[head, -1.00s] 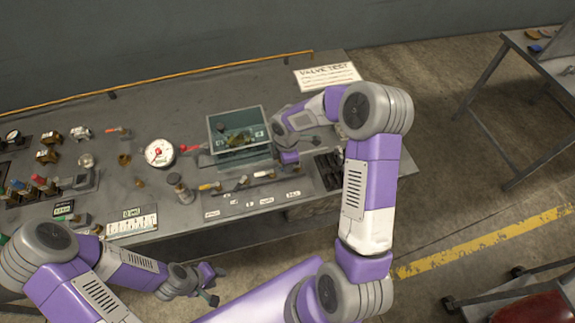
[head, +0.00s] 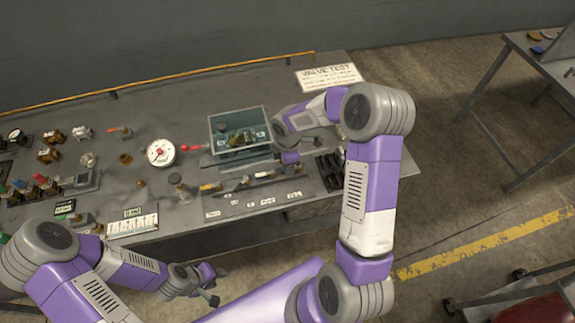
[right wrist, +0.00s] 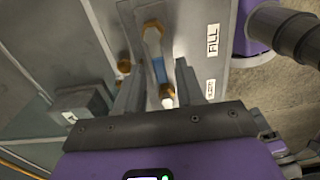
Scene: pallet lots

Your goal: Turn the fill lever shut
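In the right wrist view a lever with brass ends and a blue middle (right wrist: 158,68) lies between the fingers of my right gripper (right wrist: 160,92). A white FILL label (right wrist: 212,40) is on the panel to its right. The fingers stand apart, with a small gap showing at the lever's sides; contact is not clear. In the head view my right gripper (head: 281,168) is low over the bench's front panel, right beside the glass tank (head: 212,135), and my forearm hides part of the panel. My left gripper (head: 215,286) is open and empty in front of the bench.
Several valves and fittings fill the bench's left side. A black rack (head: 328,172) is right of the panel. A VALVE TEST sign (head: 328,77) lies at the back. The bench's back middle is clear.

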